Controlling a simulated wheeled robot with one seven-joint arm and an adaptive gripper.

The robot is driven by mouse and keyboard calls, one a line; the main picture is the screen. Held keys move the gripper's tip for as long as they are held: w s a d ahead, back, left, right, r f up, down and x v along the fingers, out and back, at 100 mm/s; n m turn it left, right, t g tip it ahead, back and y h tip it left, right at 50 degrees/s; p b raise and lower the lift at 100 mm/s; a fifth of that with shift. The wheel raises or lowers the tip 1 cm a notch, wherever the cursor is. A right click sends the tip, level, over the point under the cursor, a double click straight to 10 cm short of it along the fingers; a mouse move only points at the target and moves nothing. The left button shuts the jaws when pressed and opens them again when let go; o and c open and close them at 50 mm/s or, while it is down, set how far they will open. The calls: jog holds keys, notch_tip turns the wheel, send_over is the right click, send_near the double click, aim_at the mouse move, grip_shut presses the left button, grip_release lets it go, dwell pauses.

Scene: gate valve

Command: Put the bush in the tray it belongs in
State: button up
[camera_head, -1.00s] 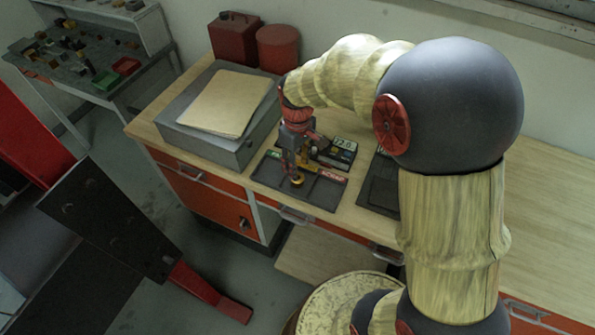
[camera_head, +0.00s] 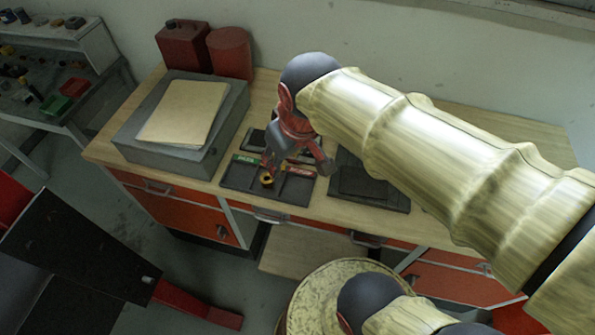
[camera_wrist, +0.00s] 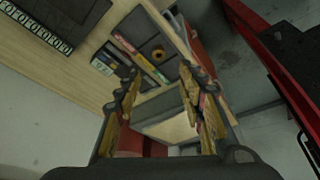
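The bush is a small brass-yellow ring (camera_head: 267,180) with a dark hole. The red label (camera_head: 301,171) marks the right side. The wrist view shows the bush (camera_wrist: 157,54) in the tray, beyond the fingertips and clear of them. My gripper (camera_wrist: 160,92) is open and empty, its two fingers spread. In the head view it hangs above the tray, partly covering the tray's back and the things behind it.
A grey box with a tan folder (camera_head: 185,112) stands left of the tray. Two red containers (camera_head: 230,53) stand behind. A flat dark tray or plate (camera_head: 365,188) lies to the right. A counter display (camera_wrist: 105,62) shows in the wrist view. A round stool (camera_head: 330,295) stands in front.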

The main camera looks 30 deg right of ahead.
jog(key=s+r+m+t, duration=0.1)
jog(key=s, duration=0.5)
jog(key=shift+m+t, duration=0.3)
jog(key=shift+m, duration=0.1)
jog(key=shift+w, duration=0.1)
notch_tip(320, 180, down, 4)
jog(key=b, duration=0.4)
jog(key=shift+f+b, duration=0.2)
jog(key=shift+b, duration=0.1)
